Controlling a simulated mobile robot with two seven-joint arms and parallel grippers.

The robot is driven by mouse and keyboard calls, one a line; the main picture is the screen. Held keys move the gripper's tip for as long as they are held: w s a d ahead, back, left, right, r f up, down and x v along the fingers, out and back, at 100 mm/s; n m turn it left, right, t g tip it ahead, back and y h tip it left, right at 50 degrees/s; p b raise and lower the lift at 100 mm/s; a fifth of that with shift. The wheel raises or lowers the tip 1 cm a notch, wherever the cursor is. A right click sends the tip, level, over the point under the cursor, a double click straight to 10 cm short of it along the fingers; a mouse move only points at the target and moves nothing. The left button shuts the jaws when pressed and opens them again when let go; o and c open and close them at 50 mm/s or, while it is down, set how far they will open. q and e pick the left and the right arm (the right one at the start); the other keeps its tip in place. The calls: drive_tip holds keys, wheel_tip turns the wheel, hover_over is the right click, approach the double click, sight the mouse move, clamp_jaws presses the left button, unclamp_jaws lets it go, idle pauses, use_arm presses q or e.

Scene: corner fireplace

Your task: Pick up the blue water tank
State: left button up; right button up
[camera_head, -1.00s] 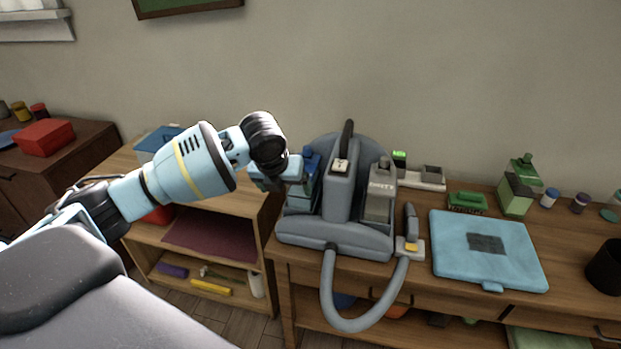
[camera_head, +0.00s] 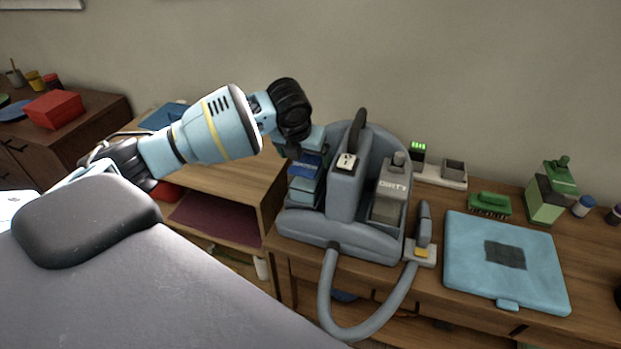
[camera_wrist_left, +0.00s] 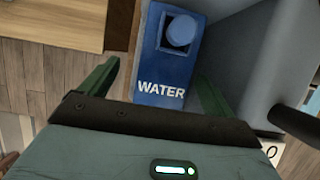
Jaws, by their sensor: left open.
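The blue water tank (camera_head: 305,168) sits in the left side of the grey cleaning machine (camera_head: 345,238). In the left wrist view the tank (camera_wrist_left: 160,92) has a white WATER label and a round blue cap. My left gripper (camera_head: 303,150) is at the top of the tank and partly hides it in the head view. In the wrist view its two green fingers (camera_wrist_left: 158,76) are open, one on each side of the tank. I cannot tell whether they touch it. My right gripper is not in view.
The machine's dirty tank (camera_head: 390,190), upright handle and hose (camera_head: 325,300) stand close to the right. A low shelf (camera_head: 225,170) stands left.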

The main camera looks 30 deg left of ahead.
sight(308, 159)
use_arm(q)
drive_tip(key=shift+w+d+x, duration=0.1)
drive_tip(key=shift+d+x, duration=0.05)
drive_tip(key=shift+x, duration=1.15)
drive_tip(key=shift+w+d+x, duration=0.1)
drive_tip(key=shift+d+x, duration=0.05)
drive_tip(key=shift+x, duration=1.2)
drive_tip(key=shift+r, duration=0.1)
drive_tip(key=shift+r, duration=0.1)
drive_tip(key=c, duration=1.5)
